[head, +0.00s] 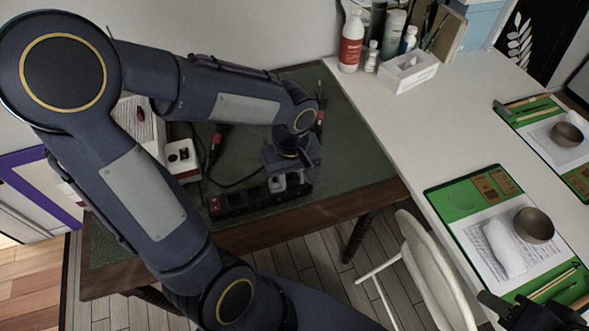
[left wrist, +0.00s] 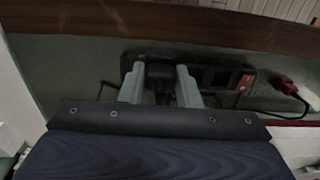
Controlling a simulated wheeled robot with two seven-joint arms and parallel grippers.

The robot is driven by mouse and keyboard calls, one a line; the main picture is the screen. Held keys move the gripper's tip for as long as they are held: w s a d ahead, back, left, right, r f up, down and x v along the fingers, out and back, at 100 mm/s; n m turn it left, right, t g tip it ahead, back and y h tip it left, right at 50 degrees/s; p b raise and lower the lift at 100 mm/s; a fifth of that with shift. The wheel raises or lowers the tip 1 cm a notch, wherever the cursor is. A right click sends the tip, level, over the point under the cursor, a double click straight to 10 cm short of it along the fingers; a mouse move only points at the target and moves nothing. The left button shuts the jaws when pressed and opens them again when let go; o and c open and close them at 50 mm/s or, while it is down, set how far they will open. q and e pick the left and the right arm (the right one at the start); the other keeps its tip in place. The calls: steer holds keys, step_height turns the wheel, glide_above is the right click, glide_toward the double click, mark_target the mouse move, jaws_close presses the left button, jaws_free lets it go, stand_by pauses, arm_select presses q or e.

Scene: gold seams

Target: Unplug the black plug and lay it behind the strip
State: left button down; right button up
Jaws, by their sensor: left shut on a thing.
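The black power strip (head: 240,203) lies near the front edge of the green-topped desk, with a red switch at its left end in the head view. It also shows in the left wrist view (left wrist: 218,78). My left gripper (left wrist: 160,88) is over the strip with its grey fingers on either side of the black plug (left wrist: 160,72), shut on it. The dark plug is hard to separate from the strip, so I cannot tell whether it is still seated. My right gripper (head: 530,312) shows only partly at the bottom right corner; its fingers are unclear.
A white and red device (head: 182,158) stands left of the strip. A dark cable and a red-ended plug (head: 216,140) lie behind the strip. The desk top (head: 345,150) is bare at right. A white table (head: 410,140) with bottles and a tissue box adjoins; a chair (head: 425,265) stands in front.

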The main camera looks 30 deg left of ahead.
arm_select(q)
steer(key=s+d+r+p, duration=0.2)
steer(key=s+r+p, duration=0.2)
steer(key=r, duration=0.4)
steer(key=shift+s+d, duration=0.3)
steer(key=shift+s, duration=0.6)
steer(key=shift+w+f, duration=0.1)
steer(key=shift+f, duration=0.05)
